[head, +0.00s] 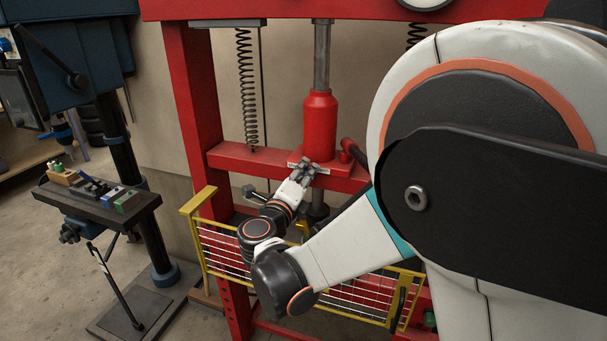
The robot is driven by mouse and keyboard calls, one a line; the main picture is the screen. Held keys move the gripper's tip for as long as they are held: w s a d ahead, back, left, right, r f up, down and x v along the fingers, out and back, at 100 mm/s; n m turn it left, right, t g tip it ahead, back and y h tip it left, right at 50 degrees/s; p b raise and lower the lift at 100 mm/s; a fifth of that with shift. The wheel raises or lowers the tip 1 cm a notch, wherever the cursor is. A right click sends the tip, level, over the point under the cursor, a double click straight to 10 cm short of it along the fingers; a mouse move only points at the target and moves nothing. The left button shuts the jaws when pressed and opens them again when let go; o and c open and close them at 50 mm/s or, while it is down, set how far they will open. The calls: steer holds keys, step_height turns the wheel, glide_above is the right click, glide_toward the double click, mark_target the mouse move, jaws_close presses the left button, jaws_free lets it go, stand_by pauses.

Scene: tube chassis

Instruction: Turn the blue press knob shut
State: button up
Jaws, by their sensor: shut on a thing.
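My gripper (309,169) is at the foot of the red bottle jack (320,122) of the press, in front of the jack's base on the red crossbeam. Its fingers are shut on the press knob, which the fingers hide. I cannot make out the knob's blue colour or how far it is turned. My arm reaches in from the right and bends up to the jack.
The red press frame (193,100) stands around the jack, with a spring (247,90) at its left. A yellow mesh guard (222,243) is below my wrist. A blue drill press (80,50) with a small loaded table (140,205) stands left. Floor between them is partly clear.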

stand_by(0.4)
steer(key=o, duration=1.1)
steer(key=v, duration=1.2)
